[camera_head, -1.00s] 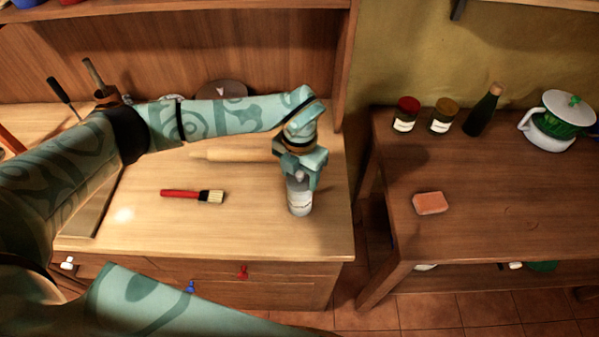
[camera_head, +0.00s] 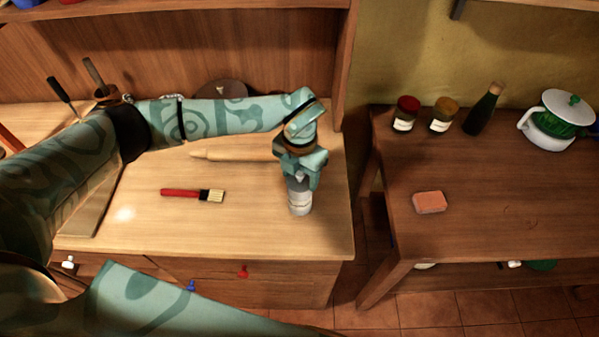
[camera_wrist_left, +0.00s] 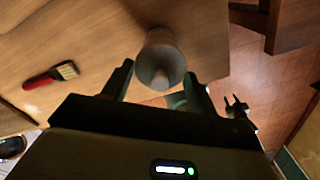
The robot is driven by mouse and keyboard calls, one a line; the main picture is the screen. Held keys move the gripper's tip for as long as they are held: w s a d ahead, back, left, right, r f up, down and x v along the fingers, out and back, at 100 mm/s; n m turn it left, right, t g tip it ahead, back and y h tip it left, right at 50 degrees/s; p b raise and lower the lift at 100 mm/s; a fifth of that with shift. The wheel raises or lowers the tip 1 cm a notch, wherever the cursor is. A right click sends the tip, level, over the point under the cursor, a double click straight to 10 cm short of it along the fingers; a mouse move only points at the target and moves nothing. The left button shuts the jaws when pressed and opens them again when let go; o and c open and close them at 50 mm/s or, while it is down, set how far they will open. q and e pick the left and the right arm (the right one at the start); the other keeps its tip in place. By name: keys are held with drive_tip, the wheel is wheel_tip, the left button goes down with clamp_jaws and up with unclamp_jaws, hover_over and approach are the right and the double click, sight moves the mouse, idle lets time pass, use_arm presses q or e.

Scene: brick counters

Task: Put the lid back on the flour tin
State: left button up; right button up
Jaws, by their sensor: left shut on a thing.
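The flour tin (camera_head: 300,204), a pale grey cylinder with a light label, stands upright on the wooden counter near its front right corner. My left gripper (camera_head: 300,184) points down directly over the tin and covers its top in the head view. In the left wrist view, a round grey lid with a knob (camera_wrist_left: 160,60) shows between the fingers of the left gripper (camera_wrist_left: 158,84), which is shut on it. Whether the lid touches the tin's rim is hidden. My right gripper is in neither view.
A red-handled brush (camera_head: 192,195) and a rolling pin (camera_head: 235,155) lie on the counter (camera_head: 200,235). Across a gap, a darker table (camera_head: 500,205) bears a sponge (camera_head: 430,202), two jars, a bottle (camera_head: 483,110) and a green-white pot (camera_head: 557,122).

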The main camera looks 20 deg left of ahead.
use_arm(q)
drive_tip(key=o, duration=1.4)
drive_tip(key=shift+r+p, duration=2.9)
drive_tip(key=shift+r, duration=0.65)
clamp_jaws()
drive_tip(key=shift+f, duration=0.2)
drive_tip(key=shift+f+b, duration=1.4)
drive_tip(key=shift+f, duration=0.5)
drive_tip(key=shift+r, duration=0.1)
